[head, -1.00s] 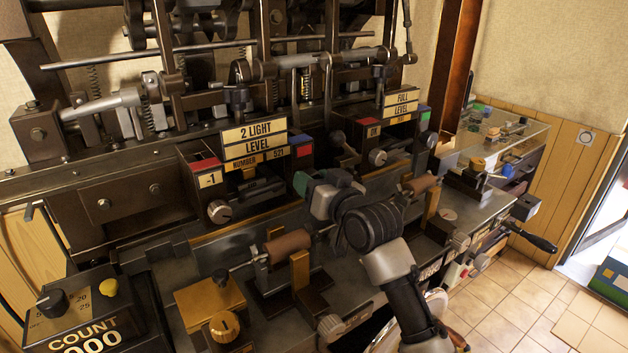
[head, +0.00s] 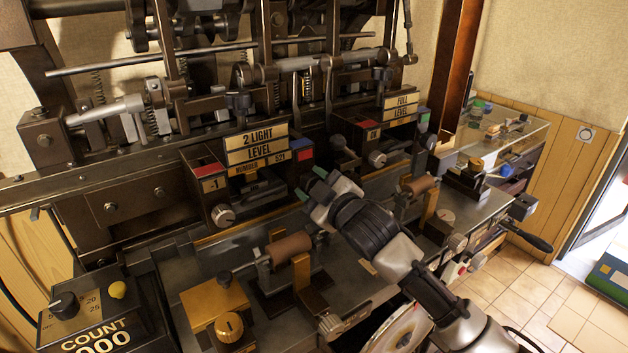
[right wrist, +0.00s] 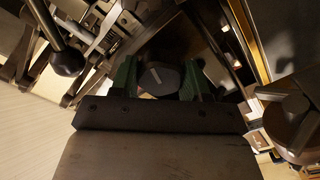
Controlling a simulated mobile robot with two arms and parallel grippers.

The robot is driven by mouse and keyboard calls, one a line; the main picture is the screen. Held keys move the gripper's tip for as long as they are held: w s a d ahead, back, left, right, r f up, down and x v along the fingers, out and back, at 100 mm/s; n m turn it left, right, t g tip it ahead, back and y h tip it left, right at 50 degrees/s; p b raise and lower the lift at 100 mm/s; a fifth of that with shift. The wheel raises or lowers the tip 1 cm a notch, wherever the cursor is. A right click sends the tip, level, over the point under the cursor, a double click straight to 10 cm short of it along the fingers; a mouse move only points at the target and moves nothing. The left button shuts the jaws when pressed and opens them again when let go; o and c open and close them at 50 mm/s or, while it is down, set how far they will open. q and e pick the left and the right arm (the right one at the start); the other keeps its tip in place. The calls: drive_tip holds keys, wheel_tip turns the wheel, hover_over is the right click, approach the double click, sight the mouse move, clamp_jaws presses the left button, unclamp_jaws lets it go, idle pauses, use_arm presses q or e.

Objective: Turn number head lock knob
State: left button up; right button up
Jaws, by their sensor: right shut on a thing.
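My right gripper (head: 309,184) has its green fingertips close to the front of the number head (head: 257,150), at the lower right of its "2 LIGHT LEVEL NUMBER" plates. In the right wrist view, the green fingers of the right gripper (right wrist: 160,84) are shut on the dark, faceted lock knob (right wrist: 160,76), one on each side. A short pale mark shows on the knob's face. In the head view the knob is hidden by the gripper. My left gripper is not in view.
A silver knob (head: 222,215) sits at the number head's lower left. A brown roller (head: 289,247) and a brass block with a yellow knob (head: 229,326) stand in front. The "COUNT" box (head: 95,318) is at lower left. A second head, "FULL LEVEL" (head: 398,106), is to the right.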

drive_tip(key=n+p, duration=0.1)
drive_tip(key=n, duration=0.3)
drive_tip(key=shift+n+p, duration=0.3)
drive_tip(key=shift+p, duration=0.05)
drive_tip(key=shift+f+n+p, duration=0.1)
drive_tip(key=shift+n+p, duration=0.55)
drive_tip(key=shift+n, duration=1.25)
drive_tip(key=o, duration=0.9)
drive_tip(key=shift+a, duration=0.1)
drive_tip(key=b+v, duration=0.2)
drive_tip(key=v, duration=0.9)
drive_tip(key=shift+w+b, duration=0.1)
drive_tip(key=shift+b, duration=0.25)
